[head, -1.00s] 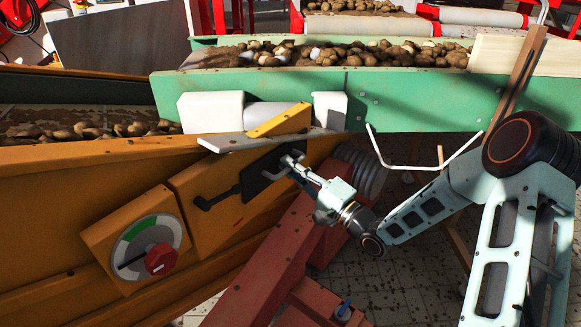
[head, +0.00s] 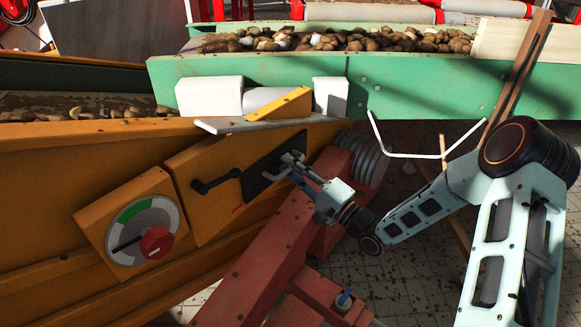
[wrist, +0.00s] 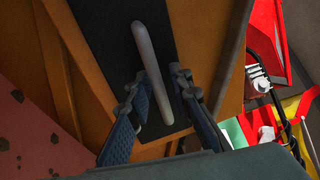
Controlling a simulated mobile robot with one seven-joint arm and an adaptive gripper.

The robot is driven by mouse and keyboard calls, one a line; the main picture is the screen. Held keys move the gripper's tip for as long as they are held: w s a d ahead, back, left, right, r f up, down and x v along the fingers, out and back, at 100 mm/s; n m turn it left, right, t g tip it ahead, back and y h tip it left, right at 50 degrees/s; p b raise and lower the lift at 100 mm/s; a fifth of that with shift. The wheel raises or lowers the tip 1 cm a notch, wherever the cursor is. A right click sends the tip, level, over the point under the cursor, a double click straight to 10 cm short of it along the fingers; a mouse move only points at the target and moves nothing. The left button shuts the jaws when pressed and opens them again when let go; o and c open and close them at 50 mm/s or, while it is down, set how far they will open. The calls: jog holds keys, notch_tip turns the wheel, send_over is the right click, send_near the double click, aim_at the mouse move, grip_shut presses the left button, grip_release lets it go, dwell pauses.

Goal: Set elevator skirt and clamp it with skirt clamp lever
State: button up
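A black plate (head: 262,180) with a grey bar handle lies on the orange side panel of the machine. The handle (wrist: 153,65) shows clearly in the wrist view. My gripper (head: 290,164) is at this plate. In the wrist view my gripper (wrist: 160,82) has its blue-padded fingers apart, one on each side of the handle, with narrow gaps visible. A black lever (head: 215,183) sits on the panel left of the plate, apart from my gripper. I cannot tell for sure which part is the skirt and which is its clamp lever.
A dial with a red knob (head: 156,241) is at the lower left. A green conveyor (head: 420,88) with potatoes crosses behind. A dark red beam (head: 268,255) runs below my gripper, beside a grey ribbed part (head: 372,160). Tiled floor shows at the lower right.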

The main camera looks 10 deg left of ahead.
jog(key=shift+o, duration=0.4)
jog(key=v, duration=1.2)
